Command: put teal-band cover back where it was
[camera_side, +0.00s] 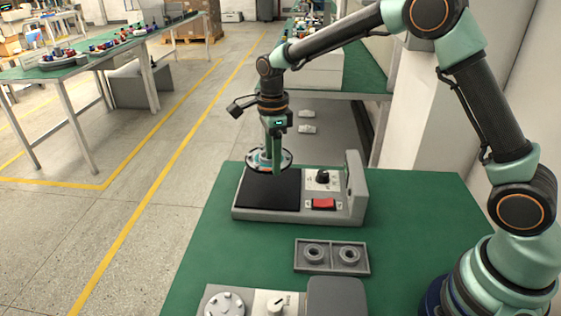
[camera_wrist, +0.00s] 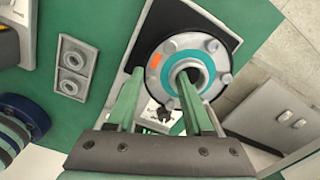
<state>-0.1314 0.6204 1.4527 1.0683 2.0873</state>
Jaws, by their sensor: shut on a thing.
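The teal-band cover (camera_side: 285,157) is a round grey metal disc with bolts around its rim. In the wrist view the cover (camera_wrist: 217,80) shows a teal ring around its raised hub and an orange mark on one side. My gripper (camera_side: 268,165) is shut on the cover, with one green finger at the hub and the other at the rim side. The cover is held roughly level over the black pad (camera_side: 262,190) of a grey fixture (camera_side: 290,216), apparently above it. The gap beneath is hard to judge.
The fixture has a black knob (camera_side: 322,177), a red switch (camera_side: 324,204) and an upright wall (camera_side: 356,185) at right. A grey two-ring tray (camera_side: 332,270) lies in front. Another grey device (camera_side: 335,298) stands at the near edge. Green table is bare at left.

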